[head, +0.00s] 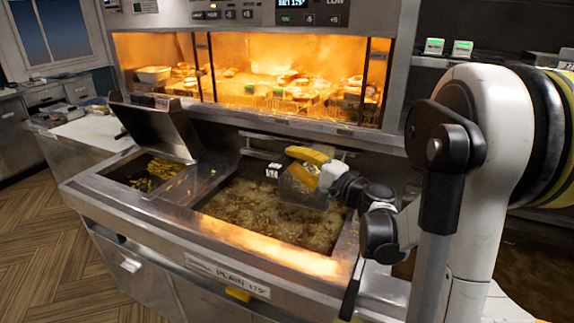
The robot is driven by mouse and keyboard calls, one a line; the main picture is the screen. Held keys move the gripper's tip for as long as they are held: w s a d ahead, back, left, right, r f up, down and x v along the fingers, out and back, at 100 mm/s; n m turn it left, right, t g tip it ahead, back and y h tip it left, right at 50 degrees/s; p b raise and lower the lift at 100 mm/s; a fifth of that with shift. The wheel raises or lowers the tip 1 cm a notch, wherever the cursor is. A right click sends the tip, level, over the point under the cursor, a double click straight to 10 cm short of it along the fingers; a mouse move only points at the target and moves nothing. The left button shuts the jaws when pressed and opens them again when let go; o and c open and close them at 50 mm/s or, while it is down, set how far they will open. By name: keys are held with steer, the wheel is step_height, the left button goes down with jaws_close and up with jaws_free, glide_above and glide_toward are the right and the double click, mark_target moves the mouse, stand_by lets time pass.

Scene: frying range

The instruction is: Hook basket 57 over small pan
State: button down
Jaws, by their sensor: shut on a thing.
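My gripper (328,176) is over the right part of the large frying pan, shut on what looks like the yellow handle (308,155) of a basket. A small black-and-white tag (274,171) shows at its left; I cannot read its number. The basket (303,188) is a dim grey mesh shape below the handle, close over the oil; I cannot tell whether it touches the oil. The small pan (112,172) is the narrow left well, with yellow-brown food or oil in it. The basket is to the right of it and apart from it.
A raised steel lid (152,130) stands tilted over the back of the small pan. The large pan (225,234) holds bubbling brown oil. A steel rail (262,157) runs along the back wall. A lit warming cabinet (250,75) with food is above. Open floor lies at left.

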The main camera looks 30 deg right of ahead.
steer(key=shift+w+d+r, duration=0.1)
steer(key=shift+w+d, duration=0.6)
steer(key=shift+d, duration=0.2)
steer(key=shift+w+d+f+b, duration=0.1)
steer(key=shift+d+f+b, duration=0.1)
steer(key=shift+f+b, duration=0.9)
steer(key=shift+a+f, duration=0.1)
steer(key=shift+f+b, duration=1.1)
steer(key=shift+f, duration=0.1)
steer(key=shift+r, duration=0.1)
steer(key=shift+r+p, duration=1.65)
steer(key=shift+r, duration=0.55)
